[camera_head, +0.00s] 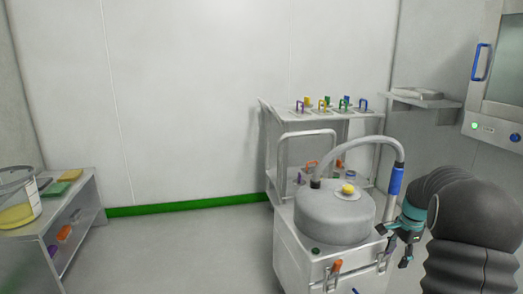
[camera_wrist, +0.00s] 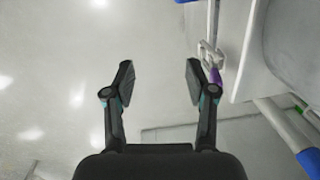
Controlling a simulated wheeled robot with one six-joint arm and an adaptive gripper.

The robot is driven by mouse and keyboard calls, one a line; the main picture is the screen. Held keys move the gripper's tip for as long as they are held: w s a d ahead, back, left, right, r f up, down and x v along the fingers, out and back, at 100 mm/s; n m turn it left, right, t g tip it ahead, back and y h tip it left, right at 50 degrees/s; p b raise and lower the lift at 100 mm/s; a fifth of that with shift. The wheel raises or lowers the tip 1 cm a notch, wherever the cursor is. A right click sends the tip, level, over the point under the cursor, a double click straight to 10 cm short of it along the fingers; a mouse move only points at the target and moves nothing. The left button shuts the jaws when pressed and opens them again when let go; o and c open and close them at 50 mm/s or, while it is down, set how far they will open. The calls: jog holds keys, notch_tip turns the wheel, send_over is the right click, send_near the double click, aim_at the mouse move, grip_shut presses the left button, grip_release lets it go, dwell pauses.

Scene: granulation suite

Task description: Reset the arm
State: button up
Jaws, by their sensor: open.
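My gripper (camera_head: 392,248) is at the lower right in the head view, at the end of my dark arm, close beside the right side of the grey vacuum-like machine (camera_head: 334,212). In the wrist view my gripper (camera_wrist: 160,82) has its two dark fingers spread apart with nothing between them. Pale floor shows behind the fingers. I cannot tell whether the gripper touches the machine.
The machine has a yellow knob (camera_head: 347,189) and a grey hose with a blue cuff (camera_head: 396,180) near my arm. A cart (camera_head: 272,150) with coloured-handled items stands behind. A low bench (camera_head: 82,215) with a clear bucket (camera_head: 17,200) is at left. Floor between is clear.

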jog(key=s+a+r+n+t, duration=0.1)
jog(key=s+a+r+n, duration=0.3)
jog(key=s+a, duration=0.4)
jog(key=s+a+r+n+t, duration=0.2)
jog(key=s+a+r+n, duration=0.3)
jog(key=s+a, duration=0.4)
jog(key=s+a+r+n+t, duration=0.1)
jog(key=s+a+r+n, duration=0.3)
jog(key=s, duration=1.1)
jog(key=a+n, duration=0.2)
jog(key=a, duration=0.2)
jog(key=shift+a+r+n+t+h, duration=0.25)
jog(key=shift+r+n+t+h, duration=0.05)
jog(key=shift+n, duration=0.1)
